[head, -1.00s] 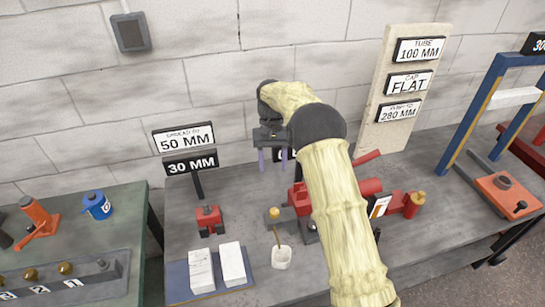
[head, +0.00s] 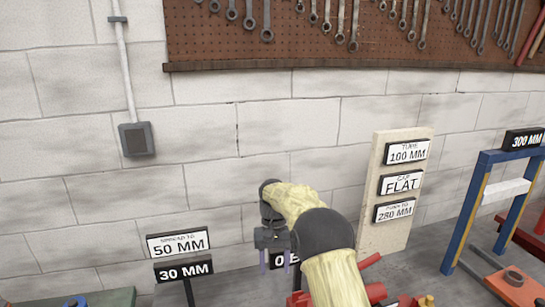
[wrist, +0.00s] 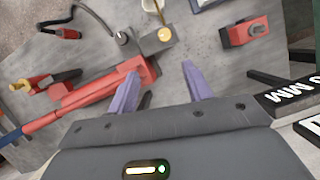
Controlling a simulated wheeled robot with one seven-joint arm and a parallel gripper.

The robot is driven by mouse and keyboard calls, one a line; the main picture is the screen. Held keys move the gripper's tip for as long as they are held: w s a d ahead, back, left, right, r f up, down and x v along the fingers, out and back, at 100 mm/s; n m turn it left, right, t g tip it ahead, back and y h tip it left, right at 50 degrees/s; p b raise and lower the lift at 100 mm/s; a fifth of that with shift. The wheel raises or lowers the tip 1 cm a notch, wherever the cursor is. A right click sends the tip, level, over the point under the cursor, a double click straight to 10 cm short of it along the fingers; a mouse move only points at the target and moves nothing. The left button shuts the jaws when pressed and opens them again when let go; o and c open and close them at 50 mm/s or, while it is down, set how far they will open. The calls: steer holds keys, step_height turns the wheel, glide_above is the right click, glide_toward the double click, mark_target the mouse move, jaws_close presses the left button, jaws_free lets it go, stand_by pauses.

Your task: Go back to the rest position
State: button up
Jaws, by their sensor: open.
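My gripper (head: 277,262) hangs at the end of my pale-sleeved arm, above the grey bench and in front of the block wall. In the wrist view its two purple fingers (wrist: 162,88) are apart, with nothing between them. Below them lies the grey bench top. A red tool with a long bar (wrist: 85,100) lies at the left of the fingers, and a small red block (wrist: 245,32) is at the right. The fingers touch neither. In the head view my arm hides part of the bench and a sign behind it.
Signs reading 50 MM (head: 178,243) and 30 MM (head: 183,268) stand left of my gripper. A pale board (head: 372,235) with several signs stands at the right, then a blue frame (head: 468,215). A wrench pegboard (head: 220,40) hangs above.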

steer(key=s+d+t, duration=0.2)
steer(key=s+d, duration=0.3)
steer(key=s, duration=0.3)
steer(key=s+d+r+t, duration=0.1)
steer(key=s+d+t, duration=0.1)
steer(key=s+d, duration=0.3)
steer(key=s+d+r+m+t, duration=0.1)
steer(key=s+d, duration=0.3)
steer(key=s, duration=0.8)
steer(key=shift+s+d+t+p, duration=0.15)
steer(key=shift+d+t+p, duration=0.25)
steer(key=shift+t, duration=0.3)
